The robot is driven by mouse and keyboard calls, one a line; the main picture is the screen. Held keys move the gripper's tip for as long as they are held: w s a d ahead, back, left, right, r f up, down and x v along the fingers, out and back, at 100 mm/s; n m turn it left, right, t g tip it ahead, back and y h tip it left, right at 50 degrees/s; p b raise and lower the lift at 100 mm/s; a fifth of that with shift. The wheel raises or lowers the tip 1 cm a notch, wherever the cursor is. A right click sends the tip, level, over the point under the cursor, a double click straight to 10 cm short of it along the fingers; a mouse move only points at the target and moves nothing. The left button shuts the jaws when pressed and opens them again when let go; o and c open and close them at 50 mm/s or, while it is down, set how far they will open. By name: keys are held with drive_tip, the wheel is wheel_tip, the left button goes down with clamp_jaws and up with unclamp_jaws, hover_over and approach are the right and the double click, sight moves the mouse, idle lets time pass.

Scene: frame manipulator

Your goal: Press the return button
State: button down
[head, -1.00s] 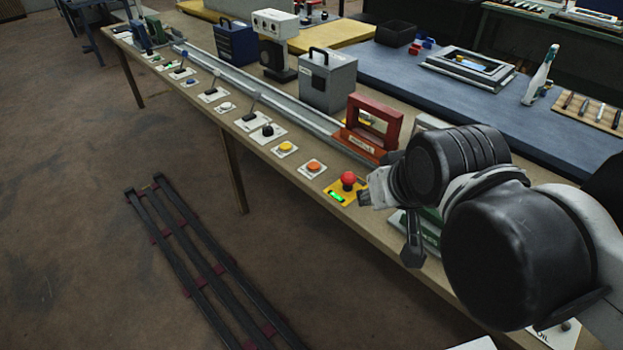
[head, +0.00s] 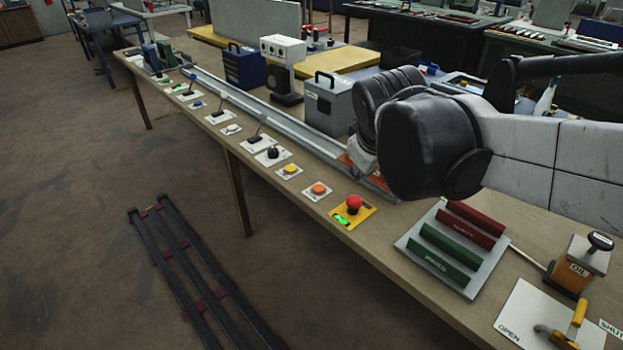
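A row of buttons and switches runs along the front edge of the long bench. Nearest is a red mushroom button (head: 354,203) on a yellow plate with a green light. Further along are an orange button (head: 319,188), a yellow button (head: 290,169), a black knob (head: 272,153) and a white button (head: 231,128). Their labels are too small to read, so I cannot tell which is the return button. My gripper (head: 362,158) is mostly hidden behind my arm, above the bench beyond the orange button. Its fingers do not show clearly.
A rail (head: 262,104) runs along the bench behind the buttons. A grey box (head: 328,104) stands behind it, near my arm. At the right are a plate with red and green bars (head: 455,246), an oil device (head: 577,266) and an open/shut lever (head: 562,330).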

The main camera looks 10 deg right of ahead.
drive_tip(key=w+f+n+h+b, duration=0.1)
drive_tip(key=w+f+n, duration=0.15)
drive_tip(key=w, duration=0.55)
drive_tip(key=n+h+b, duration=0.3)
drive_tip(key=n+h, duration=0.2)
drive_tip(key=n, duration=0.4)
hover_over(318, 188)
wheel_tip(318, 188, down, 16)
drive_tip(key=shift+s+g, duration=0.1)
drive_tip(key=shift+g, duration=0.3)
wheel_tip(318, 188, down, 7)
drive_tip(key=b, duration=0.4)
drive_tip(key=shift+f, duration=0.15)
drive_tip(key=shift+f+b, duration=0.6)
drive_tip(key=shift+f, duration=0.1)
drive_tip(key=shift+f+b, duration=0.4)
drive_tip(key=shift+f, duration=0.05)
